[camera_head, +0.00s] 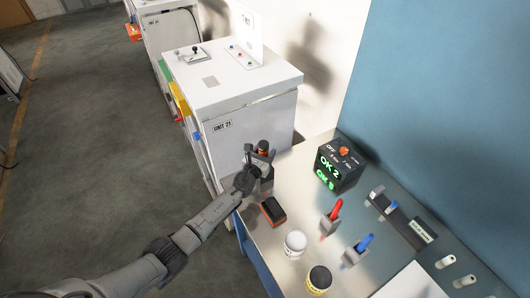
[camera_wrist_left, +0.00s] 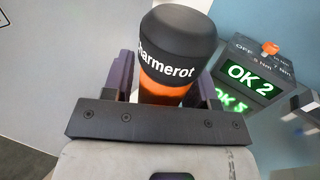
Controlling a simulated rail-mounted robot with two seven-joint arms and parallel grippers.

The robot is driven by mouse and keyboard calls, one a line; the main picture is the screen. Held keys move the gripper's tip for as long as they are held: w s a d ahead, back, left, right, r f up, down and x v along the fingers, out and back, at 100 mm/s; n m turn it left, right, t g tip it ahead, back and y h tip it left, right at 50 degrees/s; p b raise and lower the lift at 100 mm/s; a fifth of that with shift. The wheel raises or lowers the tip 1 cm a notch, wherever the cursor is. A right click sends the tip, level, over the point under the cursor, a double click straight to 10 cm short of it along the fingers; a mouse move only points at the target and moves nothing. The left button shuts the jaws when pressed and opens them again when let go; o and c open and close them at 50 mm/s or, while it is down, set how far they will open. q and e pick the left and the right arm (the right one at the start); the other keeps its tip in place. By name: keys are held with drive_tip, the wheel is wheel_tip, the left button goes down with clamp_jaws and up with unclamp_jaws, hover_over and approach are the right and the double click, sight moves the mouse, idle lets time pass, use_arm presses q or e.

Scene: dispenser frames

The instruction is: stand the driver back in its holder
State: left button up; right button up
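The driver's lower end is hidden by my gripper. A grey block (camera_head: 267,186), perhaps the holder, shows just below my gripper; I cannot tell whether the driver sits in it. My right gripper is not in view.
A black and orange block (camera_head: 273,211), a white jar (camera_head: 295,243) and a dark-topped jar (camera_head: 319,278) stand nearby. Red (camera_head: 335,212) and blue (camera_head: 364,244) tools sit in small stands. A box (camera_head: 340,168) reads "OK 2". A white cabinet (camera_head: 250,130) is close behind.

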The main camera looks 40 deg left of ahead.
use_arm(q)
drive_tip(key=shift+o, duration=0.8)
drive_tip(key=shift+r, duration=0.2)
drive_tip(key=shift+s+d+p, duration=0.1)
drive_tip(key=shift+s+p, duration=0.3)
drive_tip(key=p+v, duration=0.2)
drive_tip(key=v, duration=0.9)
